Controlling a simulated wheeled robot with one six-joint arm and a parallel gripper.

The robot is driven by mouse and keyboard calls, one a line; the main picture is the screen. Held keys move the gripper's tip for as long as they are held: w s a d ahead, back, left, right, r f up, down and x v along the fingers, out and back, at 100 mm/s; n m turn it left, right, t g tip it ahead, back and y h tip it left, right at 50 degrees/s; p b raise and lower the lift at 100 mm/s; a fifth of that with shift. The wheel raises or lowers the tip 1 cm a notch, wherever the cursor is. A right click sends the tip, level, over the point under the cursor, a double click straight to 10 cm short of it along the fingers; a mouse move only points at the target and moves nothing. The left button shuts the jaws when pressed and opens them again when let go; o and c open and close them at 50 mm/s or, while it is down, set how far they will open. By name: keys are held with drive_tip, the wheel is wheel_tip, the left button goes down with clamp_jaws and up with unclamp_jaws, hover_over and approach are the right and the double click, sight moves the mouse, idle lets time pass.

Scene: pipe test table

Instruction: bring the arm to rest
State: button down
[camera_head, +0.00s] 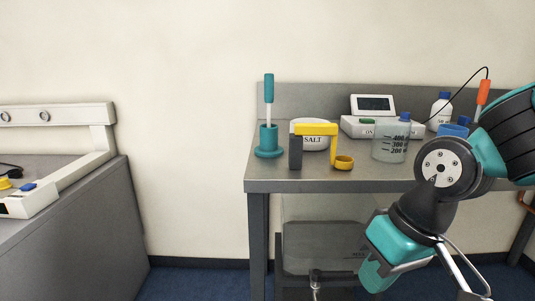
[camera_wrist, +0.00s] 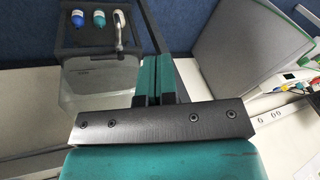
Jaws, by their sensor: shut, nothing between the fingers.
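My gripper (camera_wrist: 155,62) shows in the wrist view with its two teal fingers side by side, shut and empty. The fingers point away from the dark mounting plate with its screws. In the camera_head view my arm comes in from the right edge and bends down in front of the grey table (camera_head: 350,186). My wrist hangs below the tabletop at the lower right, apart from the things on the table. The fingertips are hard to make out in that view.
The table holds a teal stand (camera_head: 268,140), a white SALT tub (camera_head: 313,142), a yellow holder (camera_head: 318,129), a bottle (camera_head: 391,140) and a scale (camera_head: 373,104). A clear bin (camera_wrist: 100,85) lies left of the fingers. Another bench (camera_head: 75,225) stands left, with open floor between.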

drive_tip(key=s+r+n+g, duration=0.1)
drive_tip(key=s+r+n, duration=0.15)
drive_tip(key=s, duration=0.65)
wheel_tip(320, 180, up, 20)
drive_tip(key=p, duration=1.9)
drive_tip(key=shift+y+p, duration=0.3)
drive_tip(key=shift+a, duration=0.1)
